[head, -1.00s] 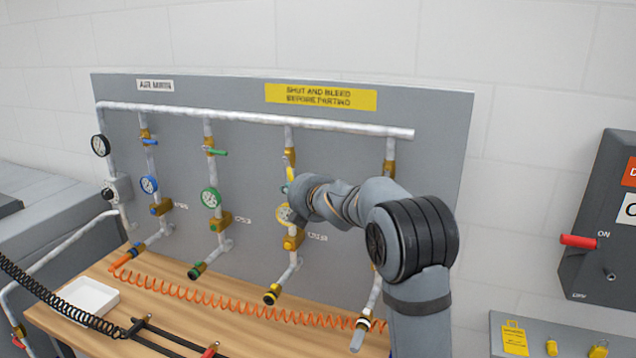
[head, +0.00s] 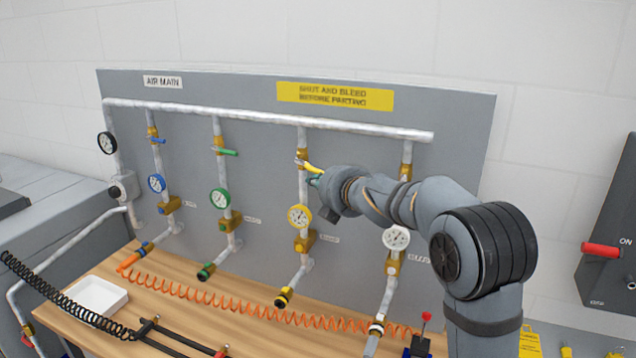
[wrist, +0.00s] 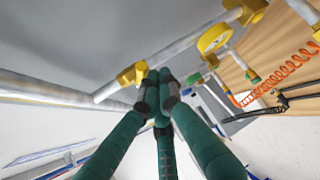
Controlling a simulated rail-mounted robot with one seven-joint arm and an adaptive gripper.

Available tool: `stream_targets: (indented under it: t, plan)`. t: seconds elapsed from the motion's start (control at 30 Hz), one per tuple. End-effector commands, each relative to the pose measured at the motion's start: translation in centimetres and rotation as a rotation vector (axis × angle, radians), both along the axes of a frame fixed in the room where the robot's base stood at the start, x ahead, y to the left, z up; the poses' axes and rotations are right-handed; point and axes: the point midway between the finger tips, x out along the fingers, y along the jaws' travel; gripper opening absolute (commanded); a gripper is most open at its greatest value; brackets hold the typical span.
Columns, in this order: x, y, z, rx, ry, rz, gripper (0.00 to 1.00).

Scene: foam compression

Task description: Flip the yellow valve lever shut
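The yellow valve lever (head: 312,168) is on the pipe under the yellow sign. It points out to the right and slightly down, across the pipe, from its brass valve (head: 301,160). My gripper (head: 316,182) is at the lever's outer end, just below it; I cannot tell whether they touch. In the wrist view the teal fingers of my gripper (wrist: 158,82) come together at the tips, with nothing visible held between them. A brass-yellow fitting (wrist: 130,75) on a pipe lies just beyond the tips. The lever itself cannot be made out clearly there.
A yellow gauge (head: 299,217) sits lower on the same pipe. The green lever (head: 229,153) and the blue lever (head: 157,141) are on pipes to the left. A white gauge (head: 396,238) is on the pipe to the right. An orange coiled hose (head: 240,309) lies on the bench.

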Motion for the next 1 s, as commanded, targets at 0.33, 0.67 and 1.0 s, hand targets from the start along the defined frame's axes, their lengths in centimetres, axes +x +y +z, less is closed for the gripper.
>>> stream_targets:
  t: [0.33, 0.67, 1.0]
  plan:
    - [-0.5, 1.0, -4.3, 0.0, -0.001, 0.001, 0.0]
    - [-5.1, 1.7, 1.9, 0.001, -0.003, 0.002, 0.0]
    - [-7.1, 1.9, 3.7, 0.0, 0.0, 0.0, 0.0]
